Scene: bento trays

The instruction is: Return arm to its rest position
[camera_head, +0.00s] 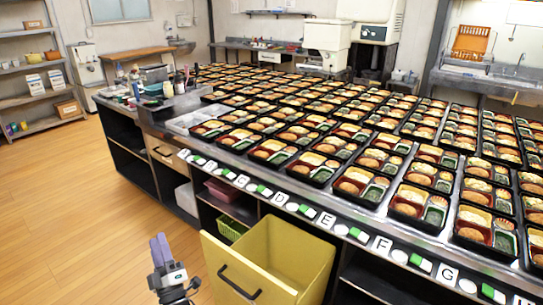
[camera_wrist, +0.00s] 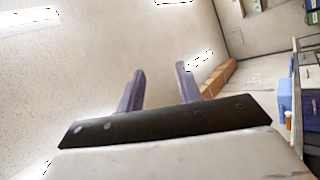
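My gripper (camera_head: 160,249) shows low in the head view, left of centre, with its purple-grey fingers pointing up. It is over the wooden floor, in front of the counter and left of an open yellow drawer. In the wrist view my gripper (camera_wrist: 158,88) has its two fingers well apart with nothing between them. Behind the fingers the wrist view shows pale ceiling and wall, with bright lights. The lower part of my arm is cut off by the bottom edge of the head view.
A long counter (camera_head: 300,190) holds many bento trays (camera_head: 283,146) in rows. The yellow drawer (camera_head: 255,262) stands pulled out to the right of my gripper. Shelves (camera_head: 40,97) stand at the far left. The wooden floor (camera_head: 75,200) on the left is clear.

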